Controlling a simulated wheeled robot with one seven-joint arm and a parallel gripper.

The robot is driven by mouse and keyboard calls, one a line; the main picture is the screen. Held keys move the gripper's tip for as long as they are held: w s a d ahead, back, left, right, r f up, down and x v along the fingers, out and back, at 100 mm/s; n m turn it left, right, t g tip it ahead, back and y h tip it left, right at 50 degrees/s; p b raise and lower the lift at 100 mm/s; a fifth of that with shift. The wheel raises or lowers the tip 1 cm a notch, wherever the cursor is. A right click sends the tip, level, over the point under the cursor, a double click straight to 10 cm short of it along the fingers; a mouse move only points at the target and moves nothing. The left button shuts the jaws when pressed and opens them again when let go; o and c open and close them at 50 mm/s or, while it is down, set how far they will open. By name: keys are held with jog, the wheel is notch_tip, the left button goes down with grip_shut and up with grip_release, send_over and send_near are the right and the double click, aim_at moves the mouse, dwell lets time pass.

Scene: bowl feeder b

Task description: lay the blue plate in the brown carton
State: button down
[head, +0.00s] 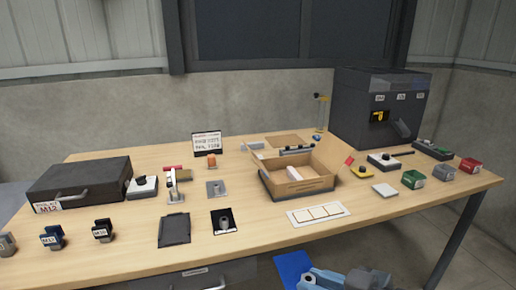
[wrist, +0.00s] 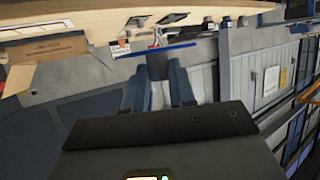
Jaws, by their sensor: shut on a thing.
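The blue plate (head: 293,269) is at the bottom of the head view, in front of the table's near edge and tilted. My gripper (head: 312,276) is shut on it at its right side. In the wrist view the plate (wrist: 180,48) shows nearly edge-on as a thin blue strip across my gripper's fingertips (wrist: 160,76). The brown carton (head: 303,190) stands open on the table, beyond the plate and apart from it, with flaps spread. A pale item (head: 294,174) shows inside it; the rest of its floor is partly hidden. The carton also shows at the left of the wrist view (wrist: 50,47).
A white panel of pale tiles (head: 318,213) lies between the carton and the near table edge (head: 250,248). A black toolbox (head: 80,184) stands left, a dark machine (head: 375,110) back right. Small green (head: 413,179) and red (head: 470,166) bins sit right.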

jog(key=w+d+f+m+t+h, duration=0.2)
jog(key=d+f+m+h, duration=0.35)
jog(key=f, duration=0.25)
jog(key=w+d+f+m+t+h, duration=0.2)
jog(key=w+d+f+m+h, duration=0.15)
jog(key=d+f, duration=0.35)
jog(key=s+f, duration=0.5)
jog(key=f, duration=0.2)
jog(key=shift+s+a+f+h, duration=0.3)
jog(key=shift+s+f, duration=0.05)
jog(key=shift+s, duration=0.05)
